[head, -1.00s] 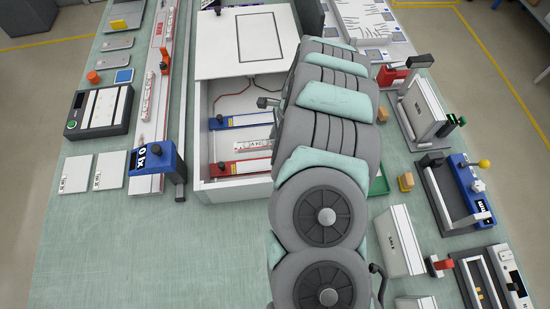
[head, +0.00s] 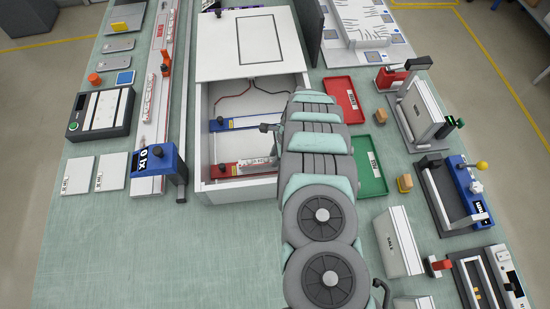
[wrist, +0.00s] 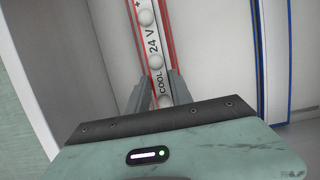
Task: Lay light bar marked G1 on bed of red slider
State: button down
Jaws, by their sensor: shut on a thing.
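The light bar (wrist: 152,40) is a white strip with round domes and the print "24 V" and "COOL"; I see no G1 mark. My gripper (wrist: 161,90) is shut on its near end. The red slider (wrist: 172,30) shows as red edges along both sides of the bar, so the bar lines up with its bed; whether it rests on it or hovers just above I cannot tell. In the head view the bar (head: 255,162) appears over the right part of the red slider (head: 228,170). My arm hides the slider's right end and most of my gripper.
A green tray (head: 370,178) and a red tray (head: 342,95) stand right of the box.

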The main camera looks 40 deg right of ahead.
jog(key=shift+f, duration=0.9)
jog(key=shift+f, duration=0.1)
jog(key=shift+f, duration=0.15)
jog(key=c, duration=1.1)
grip_release()
jog(key=shift+b+v, duration=0.8)
jog(key=shift+v, duration=5.45)
